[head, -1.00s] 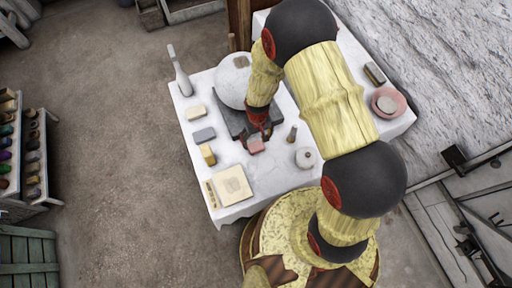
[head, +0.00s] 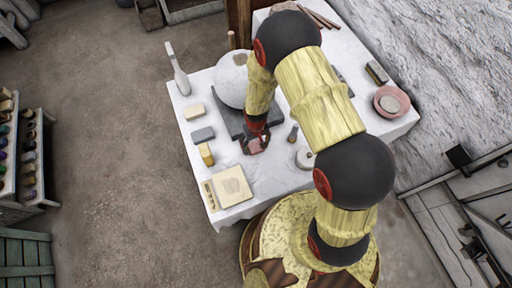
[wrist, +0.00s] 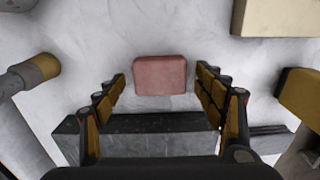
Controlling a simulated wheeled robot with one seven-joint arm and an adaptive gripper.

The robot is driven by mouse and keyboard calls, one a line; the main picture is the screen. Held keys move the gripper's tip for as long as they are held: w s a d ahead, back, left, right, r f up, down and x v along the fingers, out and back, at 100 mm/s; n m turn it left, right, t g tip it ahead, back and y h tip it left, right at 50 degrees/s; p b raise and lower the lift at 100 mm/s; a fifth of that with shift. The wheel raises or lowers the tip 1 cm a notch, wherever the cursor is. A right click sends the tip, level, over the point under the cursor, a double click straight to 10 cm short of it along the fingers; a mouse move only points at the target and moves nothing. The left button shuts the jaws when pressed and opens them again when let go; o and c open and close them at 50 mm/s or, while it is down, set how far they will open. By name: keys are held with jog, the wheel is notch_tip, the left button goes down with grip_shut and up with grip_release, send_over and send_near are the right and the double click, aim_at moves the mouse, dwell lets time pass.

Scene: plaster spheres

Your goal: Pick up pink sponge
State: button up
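The pink sponge (wrist: 160,76) lies on the white-covered table, in the upper middle of the wrist view. My gripper (wrist: 161,82) is open, with one finger on each side of the sponge and a visible gap between each finger and it. In the head view my gripper (head: 254,141) is low at the sponge (head: 257,145) and hides part of it. I cannot tell the exact height of the fingertips above the cloth.
A dark slab (wrist: 140,123) lies close to the sponge; in the head view a plaster sphere (head: 232,82) stands on it.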

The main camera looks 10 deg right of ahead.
aim_at(256, 146)
jog(key=c, duration=0.6)
jog(key=shift+c, duration=0.4)
jog(key=shift+r, duration=0.1)
jog(key=shift+r+p, duration=0.4)
jog(key=shift+r, duration=0.15)
notch_tip(256, 146, up, 3)
jog(key=shift+d+f+p, duration=0.1)
jog(key=shift+f+p, duration=0.1)
jog(key=shift+p, duration=0.45)
jog(key=s+d+r+p, duration=0.4)
jog(key=s+d+r, duration=0.3)
jog(key=d+r, duration=0.2)
jog(key=shift+s+d, duration=0.25)
jog(key=shift+d, duration=1.1)
